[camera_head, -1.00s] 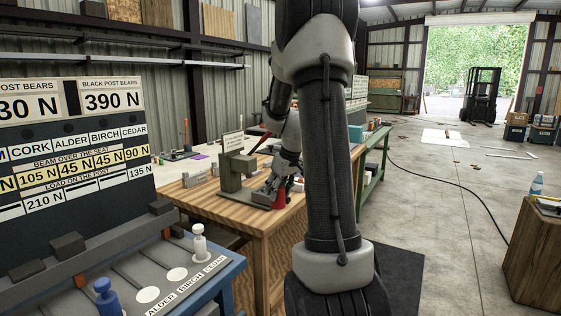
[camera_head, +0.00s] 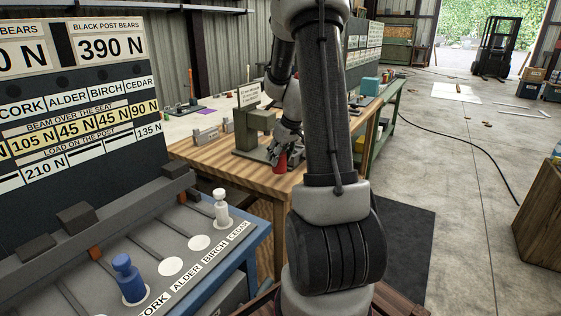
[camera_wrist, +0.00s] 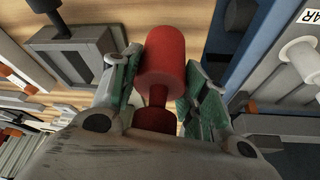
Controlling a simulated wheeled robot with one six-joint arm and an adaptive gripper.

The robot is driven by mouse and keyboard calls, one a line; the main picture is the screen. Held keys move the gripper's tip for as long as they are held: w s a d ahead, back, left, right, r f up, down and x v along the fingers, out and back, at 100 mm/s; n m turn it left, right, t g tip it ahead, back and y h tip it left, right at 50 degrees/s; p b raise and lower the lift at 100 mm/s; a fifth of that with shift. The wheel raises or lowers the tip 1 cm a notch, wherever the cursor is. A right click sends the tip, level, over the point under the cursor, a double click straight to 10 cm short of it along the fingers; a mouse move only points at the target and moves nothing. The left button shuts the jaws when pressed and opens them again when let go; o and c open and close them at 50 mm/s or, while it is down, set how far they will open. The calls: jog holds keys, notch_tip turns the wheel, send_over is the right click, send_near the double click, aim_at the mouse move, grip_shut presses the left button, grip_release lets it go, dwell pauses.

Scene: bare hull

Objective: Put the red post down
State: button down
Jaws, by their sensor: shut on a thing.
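The red post (camera_wrist: 165,62) is held between the two fingers of my gripper (camera_wrist: 158,95) in the wrist view. Its wide rounded end points away from the palm, and its narrow neck is between the fingers. In the head view the red post (camera_head: 281,162) shows at my gripper (camera_head: 282,148), over or near the front edge of the wooden table (camera_head: 232,176). I cannot tell whether it touches the table. A blue post (camera_head: 129,278) and a white post (camera_head: 221,210) stand on the grey rack with labelled places (camera_head: 160,240).
Round white pads on the rack beside the ALDER (camera_head: 171,266) and BIRCH (camera_head: 198,243) labels are bare. A green press-like stand (camera_head: 254,130) is on the wooden table behind my gripper. A load board (camera_head: 75,110) stands behind the rack. A wooden crate (camera_head: 540,220) is at right.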

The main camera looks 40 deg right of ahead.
aim_at(280, 163)
jog(key=shift+f, duration=1.6)
jog(key=shift+f, duration=0.15)
jog(key=c, duration=0.8)
grip_release()
jog(key=shift+o, duration=0.2)
